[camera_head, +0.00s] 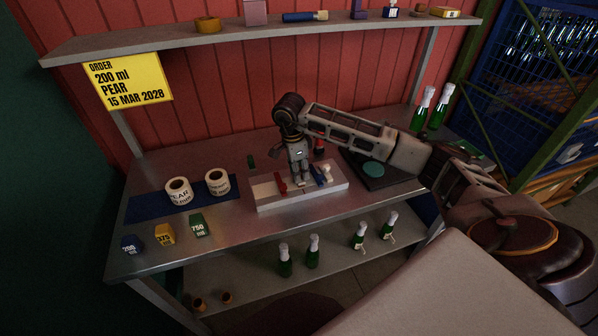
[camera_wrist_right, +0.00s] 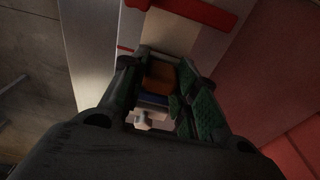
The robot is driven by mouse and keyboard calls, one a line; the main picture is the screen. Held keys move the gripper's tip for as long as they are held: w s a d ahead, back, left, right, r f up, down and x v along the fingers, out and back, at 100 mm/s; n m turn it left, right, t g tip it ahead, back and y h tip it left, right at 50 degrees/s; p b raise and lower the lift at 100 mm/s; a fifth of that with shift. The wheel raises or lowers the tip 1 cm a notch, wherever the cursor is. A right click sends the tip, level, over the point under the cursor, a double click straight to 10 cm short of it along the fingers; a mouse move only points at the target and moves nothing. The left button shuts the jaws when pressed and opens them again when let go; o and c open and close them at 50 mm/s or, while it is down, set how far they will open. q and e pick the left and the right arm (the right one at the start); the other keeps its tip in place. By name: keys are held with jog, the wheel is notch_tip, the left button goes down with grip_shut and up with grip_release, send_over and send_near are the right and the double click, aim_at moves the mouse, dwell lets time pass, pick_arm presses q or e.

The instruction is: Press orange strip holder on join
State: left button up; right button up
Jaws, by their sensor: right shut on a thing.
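My right gripper (camera_head: 301,184) points down over the white block (camera_head: 262,191) on the metal bench. It also shows in the right wrist view (camera_wrist_right: 161,92), its green-padded fingers shut on the orange strip holder (camera_wrist_right: 161,77). The holder is low at the block's top; whether it touches the block or the join I cannot tell. In the head view the fingers hide it. A red piece (camera_head: 281,184) lies left of the gripper on the block. A blue piece (camera_head: 319,177) and a white piece (camera_head: 327,174) are right of it. My left gripper is out of view.
Two label rolls (camera_head: 178,190) (camera_head: 217,182) stand on a blue mat (camera_head: 146,209) at the left. Blue, yellow and green volume markers (camera_head: 166,234) line the front edge. A dark pad (camera_head: 383,181) lies right of the block. Green bottles (camera_head: 419,110) stand at the back right.

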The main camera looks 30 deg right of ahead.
jog(key=shift+r+p, duration=1.35)
jog(key=shift+r, duration=1.55)
